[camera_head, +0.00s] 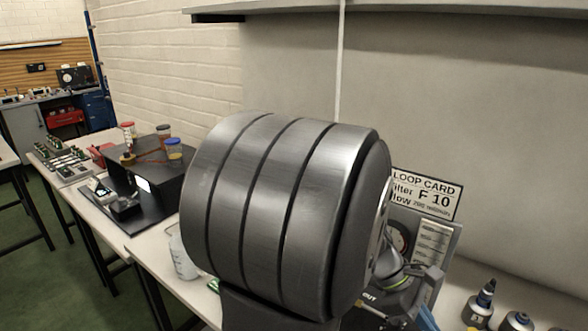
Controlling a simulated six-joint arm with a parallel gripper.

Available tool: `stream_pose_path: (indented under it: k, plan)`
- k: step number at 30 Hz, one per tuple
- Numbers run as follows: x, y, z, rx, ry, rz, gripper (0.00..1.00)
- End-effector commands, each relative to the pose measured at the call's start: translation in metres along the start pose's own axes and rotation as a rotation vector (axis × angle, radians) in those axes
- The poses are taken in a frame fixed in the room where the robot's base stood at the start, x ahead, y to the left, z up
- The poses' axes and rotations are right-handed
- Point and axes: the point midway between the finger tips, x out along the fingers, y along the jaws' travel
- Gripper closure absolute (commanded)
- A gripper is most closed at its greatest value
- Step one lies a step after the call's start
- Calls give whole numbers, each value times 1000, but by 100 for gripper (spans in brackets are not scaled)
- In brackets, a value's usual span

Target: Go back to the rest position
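A large grooved grey metal cylinder (280,210) fills the middle of the head view, lying tilted, its end face turned to the right. It hides much of the bench behind it. At its right, low in the view, a dark jointed part with angled, finger-like ends is partly hidden; it looks like my gripper (428,296). It is in front of a panel with a round gauge. I cannot tell whether its fingers are open or shut, or whether they touch anything. A dark part marked OUT (370,296) is beside it.
A loop card (425,193) stands upright behind, reading F 10. Several small bottles (480,303) stand at the bottom right. A translucent beaker (184,256) is left of the cylinder. A black unit (150,180) with coloured-capped jars is further left. A shelf (400,8) runs along the wall above.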

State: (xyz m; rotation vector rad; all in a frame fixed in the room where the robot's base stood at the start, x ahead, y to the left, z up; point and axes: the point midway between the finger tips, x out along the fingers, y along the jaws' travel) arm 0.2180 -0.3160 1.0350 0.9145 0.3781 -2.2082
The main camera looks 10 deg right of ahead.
Motion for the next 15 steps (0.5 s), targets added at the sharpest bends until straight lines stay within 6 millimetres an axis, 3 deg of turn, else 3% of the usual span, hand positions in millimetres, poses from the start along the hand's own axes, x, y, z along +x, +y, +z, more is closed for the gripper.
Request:
stream_pose_path:
  k: [3,15]
  plan:
    - [-22,0,0,-1,1,5,100]
    - [0,7,26,350,106,-195,100]
